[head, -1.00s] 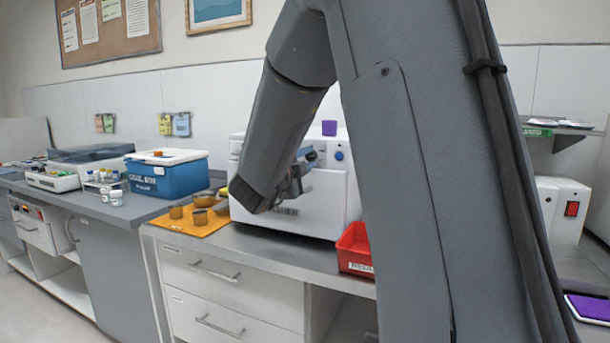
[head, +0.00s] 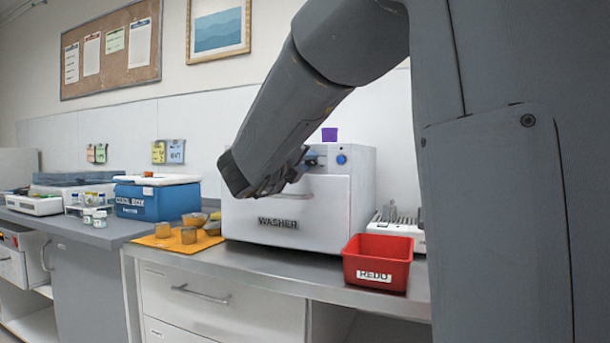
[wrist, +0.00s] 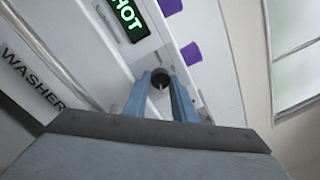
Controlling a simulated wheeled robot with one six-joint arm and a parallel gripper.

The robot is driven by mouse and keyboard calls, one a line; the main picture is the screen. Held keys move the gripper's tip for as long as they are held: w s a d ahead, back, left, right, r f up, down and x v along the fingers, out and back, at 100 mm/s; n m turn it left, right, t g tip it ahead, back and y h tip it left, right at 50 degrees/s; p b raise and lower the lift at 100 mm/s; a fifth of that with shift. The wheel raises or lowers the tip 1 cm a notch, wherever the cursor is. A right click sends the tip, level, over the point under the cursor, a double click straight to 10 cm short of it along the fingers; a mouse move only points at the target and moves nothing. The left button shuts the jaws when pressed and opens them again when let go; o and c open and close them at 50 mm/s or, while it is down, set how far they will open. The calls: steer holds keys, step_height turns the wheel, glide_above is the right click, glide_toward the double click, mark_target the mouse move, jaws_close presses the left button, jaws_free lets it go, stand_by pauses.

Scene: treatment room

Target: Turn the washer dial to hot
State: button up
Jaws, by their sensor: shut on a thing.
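The washer (head: 335,215) is a white box with "WASHER" on its front, standing on the steel counter. In the wrist view its dial (wrist: 160,80) is a dark round knob with a short pale mark. My gripper (head: 308,160) is at the upper front of the washer. In the wrist view my gripper (wrist: 165,82) has its two blue fingers on either side of the dial, shut on it. A lit green display (wrist: 127,18) beside the dial reads "HOT". In the head view the dial is hidden behind my gripper. A blue round button (head: 341,159) sits to the right.
A purple block (head: 329,134) is on top of the washer. A red bin (head: 377,264) marked "REDO" stands in front, at right. An orange mat (head: 165,241) with several brown cups is at left, near a blue cool box (head: 157,200). Bare counter lies before the washer.

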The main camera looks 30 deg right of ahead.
steer(key=shift+m+b, duration=0.4)
steer(key=o, duration=1)
steer(key=shift+o, duration=0.2)
